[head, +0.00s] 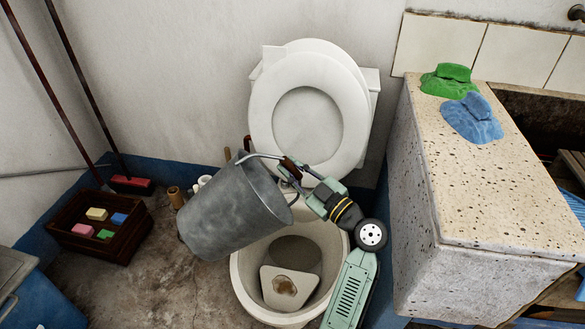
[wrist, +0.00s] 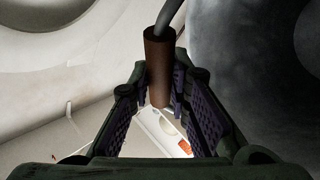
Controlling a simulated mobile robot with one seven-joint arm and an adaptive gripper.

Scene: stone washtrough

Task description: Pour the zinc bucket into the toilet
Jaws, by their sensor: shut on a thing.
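The grey zinc bucket (head: 225,212) hangs tilted at the left of the toilet bowl, its rim side towards the right and its base towards the lower left. My gripper (head: 291,169) is shut on the brown grip of its wire handle (head: 263,156), above the back of the bowl. In the wrist view the brown grip (wrist: 159,65) stands between the fingers (wrist: 160,100), with the bucket wall (wrist: 235,60) at the right. The white toilet (head: 240,275) has its seat and lid raised; a brownish stain shows in the bowl. The bucket's inside is hidden.
A speckled stone washtrough (head: 440,215) stands close at the right, with a green cloth (head: 447,80) and a blue cloth (head: 472,117) on top. A dark wooden crate (head: 75,245) with several coloured blocks and a red brush (head: 132,184) are at the left.

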